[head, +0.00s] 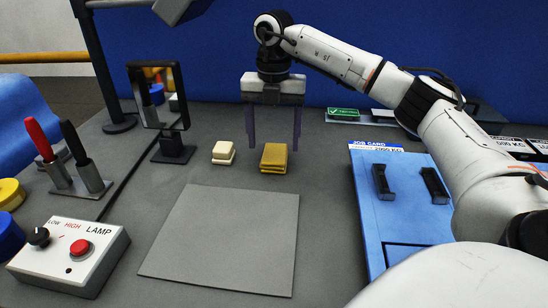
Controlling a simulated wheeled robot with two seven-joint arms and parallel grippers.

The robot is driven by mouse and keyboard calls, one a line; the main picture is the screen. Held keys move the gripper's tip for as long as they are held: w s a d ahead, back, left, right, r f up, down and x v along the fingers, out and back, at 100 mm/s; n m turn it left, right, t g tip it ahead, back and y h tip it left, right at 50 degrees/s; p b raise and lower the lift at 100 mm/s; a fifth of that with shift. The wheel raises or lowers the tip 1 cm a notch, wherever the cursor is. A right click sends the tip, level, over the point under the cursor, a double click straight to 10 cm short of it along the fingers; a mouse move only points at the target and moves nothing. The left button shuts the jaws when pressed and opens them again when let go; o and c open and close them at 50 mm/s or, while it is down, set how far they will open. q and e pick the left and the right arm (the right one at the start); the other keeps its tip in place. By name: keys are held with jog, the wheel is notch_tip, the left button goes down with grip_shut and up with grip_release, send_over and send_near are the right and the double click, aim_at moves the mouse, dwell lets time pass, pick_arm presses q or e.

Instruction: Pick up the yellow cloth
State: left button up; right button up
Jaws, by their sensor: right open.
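The yellow cloth (274,158) is a small folded mustard-yellow block on the dark grey table, near the back middle. My right gripper (273,143) hangs above and around the cloth's place, pointing down, with its two purple-grey fingers spread wide. The cloth shows between and slightly below the fingertips. The gripper is open and empty. I cannot tell exactly how far the fingertips are from the cloth in depth. My left gripper is not in the picture.
A cream block (223,153) sits just left of the cloth. A grey mat (225,240) lies in front. A framed mirror (160,97) stands behind left, a lamp control box (70,255) front left. A blue tray (385,215) with black handles lies right, under my right arm.

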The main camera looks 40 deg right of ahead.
aim_at(274, 155)
notch_tip(274, 155, down, 4)
jog(key=shift+d+r, duration=0.1)
jog(key=c, duration=1.1)
jog(key=shift+c, duration=0.2)
jog(key=shift+r, duration=0.1)
notch_tip(274, 155, up, 10)
